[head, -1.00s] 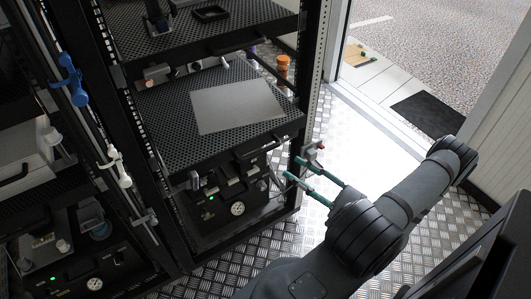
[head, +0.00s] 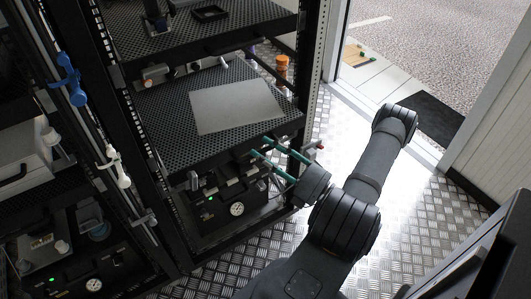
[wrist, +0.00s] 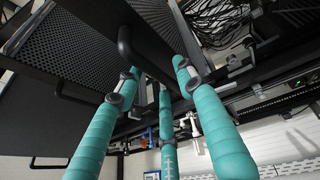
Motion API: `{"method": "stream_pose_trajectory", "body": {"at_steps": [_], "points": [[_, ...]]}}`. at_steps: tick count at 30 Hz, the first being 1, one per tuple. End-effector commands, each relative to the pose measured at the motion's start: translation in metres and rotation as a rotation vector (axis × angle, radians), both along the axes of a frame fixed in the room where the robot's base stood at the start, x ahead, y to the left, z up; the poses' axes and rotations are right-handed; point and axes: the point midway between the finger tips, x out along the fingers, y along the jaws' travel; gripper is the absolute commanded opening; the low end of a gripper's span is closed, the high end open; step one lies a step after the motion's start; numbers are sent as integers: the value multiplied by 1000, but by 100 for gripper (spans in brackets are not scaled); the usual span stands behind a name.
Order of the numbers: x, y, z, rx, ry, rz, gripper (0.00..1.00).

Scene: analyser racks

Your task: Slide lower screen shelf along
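The lower screen shelf (head: 160,122) is a black perforated shelf in the middle rack, with a flat grey plate (head: 235,106) lying on it. It stands out from the rack towards me. My gripper (head: 262,147) is at the shelf's front edge, its teal fingers spread apart and pointing at the front handle. In the wrist view a black bar handle (wrist: 124,42) is close to the fingertips of my gripper (wrist: 157,76). The fingers are open, and I see no grip on the handle. The fingers partly hide the handle in the head view.
Another perforated shelf (head: 205,37) with a small black tray (head: 210,13) is above. A panel with a round gauge (head: 237,209) is below. An orange-capped item (head: 281,66) stands behind on the right. Open metal floor (head: 410,205) lies right, by the doorway.

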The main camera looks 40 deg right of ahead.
Motion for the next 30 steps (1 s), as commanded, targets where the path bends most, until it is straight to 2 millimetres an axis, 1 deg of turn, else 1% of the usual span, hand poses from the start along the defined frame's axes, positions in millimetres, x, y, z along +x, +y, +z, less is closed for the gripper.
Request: {"method": "stream_pose_trajectory", "body": {"at_steps": [2, 21, 30], "points": [[0, 0, 0, 0, 0, 0, 36], [0, 0, 0, 0, 0, 0, 0], [-1, 0, 0, 0, 0, 0, 0]]}}
